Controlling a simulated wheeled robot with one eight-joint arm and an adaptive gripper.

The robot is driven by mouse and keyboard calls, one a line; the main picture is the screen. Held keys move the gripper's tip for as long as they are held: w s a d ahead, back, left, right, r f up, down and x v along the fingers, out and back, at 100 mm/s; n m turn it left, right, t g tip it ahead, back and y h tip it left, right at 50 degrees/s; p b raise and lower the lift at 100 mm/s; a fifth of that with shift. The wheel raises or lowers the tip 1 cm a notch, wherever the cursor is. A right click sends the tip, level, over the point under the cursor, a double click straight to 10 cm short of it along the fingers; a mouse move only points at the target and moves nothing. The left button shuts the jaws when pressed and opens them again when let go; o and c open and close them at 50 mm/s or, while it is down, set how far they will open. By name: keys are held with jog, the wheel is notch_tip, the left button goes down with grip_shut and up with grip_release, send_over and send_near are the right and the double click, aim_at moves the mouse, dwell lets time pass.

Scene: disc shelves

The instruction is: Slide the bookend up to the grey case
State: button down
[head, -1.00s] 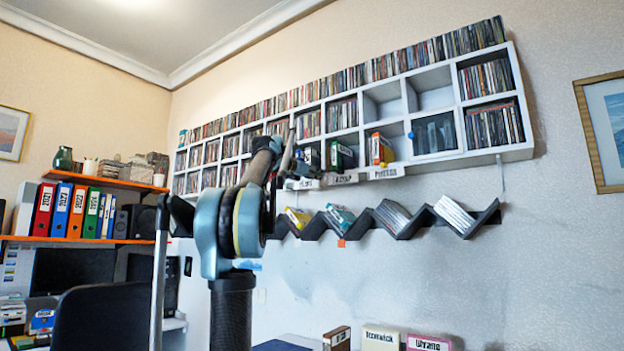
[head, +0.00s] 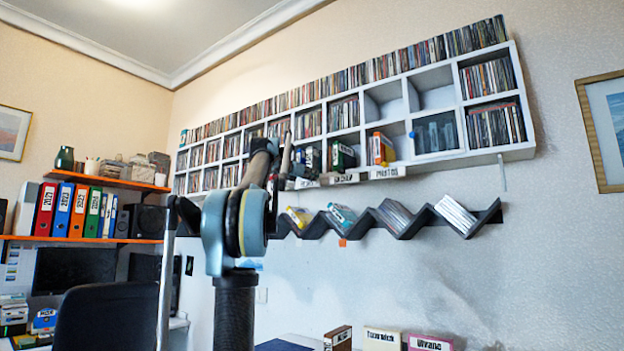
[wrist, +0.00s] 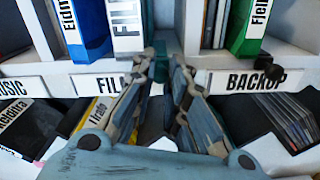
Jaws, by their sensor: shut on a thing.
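In the wrist view my gripper (wrist: 164,72) reaches in from below, its fingers closing on a dark teal upright piece (wrist: 149,22), which I take for the bookend. Most of the bookend is hidden by the fingers or cut off at the top. The grey case (wrist: 127,32), with a white label, stands directly left of the bookend. I cannot tell whether they touch. In the head view my gripper (head: 284,172) is at the lower shelf row, partly hidden by my arm.
A blue case (wrist: 88,30) stands left of the grey one, and a green case (wrist: 249,28) stands to the right. Labels (wrist: 252,80) line the shelf edge. Below, a zigzag rack (head: 405,228) holds tilted cases. A dark knob-like thing (wrist: 273,72) sits near the right label.

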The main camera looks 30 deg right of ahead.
jog(key=shift+w+a, duration=0.35)
jog(key=shift+w, duration=0.55)
jog(key=c, duration=1.5)
grip_release()
jog(key=shift+c, duration=0.2)
jog(key=shift+a, duration=0.15)
jog(key=v, duration=1.1)
jog(key=shift+s+a, duration=0.15)
jog(key=shift+a, duration=0.2)
jog(key=shift+f, duration=0.15)
